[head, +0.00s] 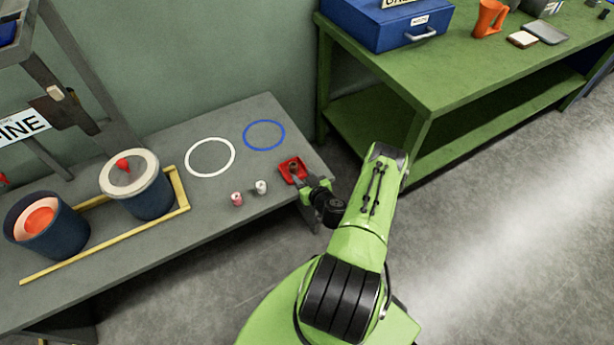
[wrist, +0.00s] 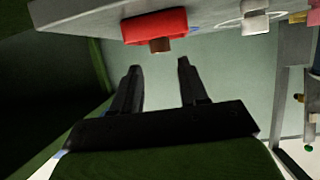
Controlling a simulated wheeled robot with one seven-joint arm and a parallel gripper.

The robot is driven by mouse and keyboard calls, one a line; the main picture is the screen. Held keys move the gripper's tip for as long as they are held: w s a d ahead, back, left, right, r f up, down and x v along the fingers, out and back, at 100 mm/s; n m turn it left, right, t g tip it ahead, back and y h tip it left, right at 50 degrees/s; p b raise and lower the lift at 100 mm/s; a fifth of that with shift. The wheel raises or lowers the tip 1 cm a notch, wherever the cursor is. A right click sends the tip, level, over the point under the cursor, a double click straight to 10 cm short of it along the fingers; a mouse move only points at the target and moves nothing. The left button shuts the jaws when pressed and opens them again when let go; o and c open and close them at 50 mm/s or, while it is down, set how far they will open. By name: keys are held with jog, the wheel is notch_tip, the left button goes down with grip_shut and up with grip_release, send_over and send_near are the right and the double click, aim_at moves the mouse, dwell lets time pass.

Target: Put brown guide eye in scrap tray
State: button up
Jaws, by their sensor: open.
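The brown guide eye (head: 294,167) stands in the small red tray (head: 285,174), which I take for the scrap tray, at the right end of the grey bench. In the wrist view, which looks upside down, the brown piece (wrist: 160,45) sticks out past the rim of the red tray (wrist: 155,26). My gripper (head: 302,182) is at the bench's right end, close by the tray. In the wrist view my gripper (wrist: 159,67) has its two fingers apart with nothing between them. The brown piece lies just beyond the fingertips, apart from them. Its lower part is hidden by the tray wall.
A pink-and-white piece (head: 237,199) and a white piece (head: 261,187) stand left of the tray. A white ring (head: 210,157) and a blue ring (head: 264,135) mark the grey bench (head: 215,228). Two dark spools stand farther left. A green table (head: 450,70) stands at right.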

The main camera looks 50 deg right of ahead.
jog(key=w+a+r+n+g+y, duration=0.1)
jog(key=w+a+r+n+y, duration=0.2)
jog(key=a+r, duration=0.45)
jog(key=w+a+r+n+g+y+p, duration=0.1)
jog(key=a+r+n+g+y, duration=0.1)
jog(key=a+r+n+y, duration=0.5)
jog(key=w+a+r+n+g, duration=0.15)
jog(key=a+r, duration=0.35)
jog(key=r, duration=0.5)
jog(key=s+a+r+m+g+h, duration=0.2)
jog(key=s+a+r+g+h, duration=0.1)
jog(key=s+a+r, duration=0.7)
jog(key=s+d+r+m+h, duration=0.1)
jog(key=s+r+m, duration=0.1)
jog(key=s+r, duration=0.2)
jog(key=s+d+r+m+h, duration=0.1)
jog(key=s+r+m, duration=0.2)
jog(key=s, duration=0.7)
jog(key=shift+r+h, duration=0.3)
jog(key=shift+r, duration=0.15)
jog(key=shift+m+t, duration=0.25)
